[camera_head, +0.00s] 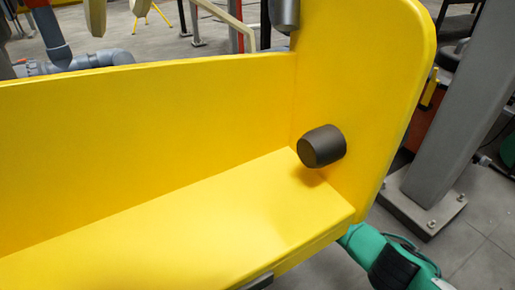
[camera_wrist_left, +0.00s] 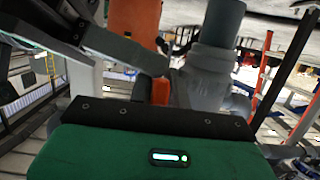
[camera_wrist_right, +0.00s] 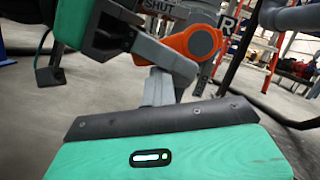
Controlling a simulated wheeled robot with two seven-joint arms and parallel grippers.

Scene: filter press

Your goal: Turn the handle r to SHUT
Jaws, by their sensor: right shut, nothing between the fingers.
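Handle r (camera_wrist_right: 195,42) shows in the right wrist view as an orange lever with a round grey-centred hub. A sign reading SHUT (camera_wrist_right: 160,7) and a sign with the letter R (camera_wrist_right: 228,22) are just above it. My right gripper (camera_wrist_right: 172,62) is shut and empty, its grey finger close in front of the handle's lower part; I cannot tell whether they touch. In the left wrist view my left gripper (camera_wrist_left: 155,65) shows a grey finger near an orange upright part (camera_wrist_left: 135,18); its opening cannot be made out. The head view shows neither gripper nor handle.
A large yellow frame (camera_head: 150,120) with a dark round knob (camera_head: 322,146) fills the head view. A grey post (camera_head: 440,120) stands at its right. A grey pipe (camera_wrist_left: 215,50) is close to my left gripper. Open floor (camera_wrist_right: 50,115) shows below my right gripper.

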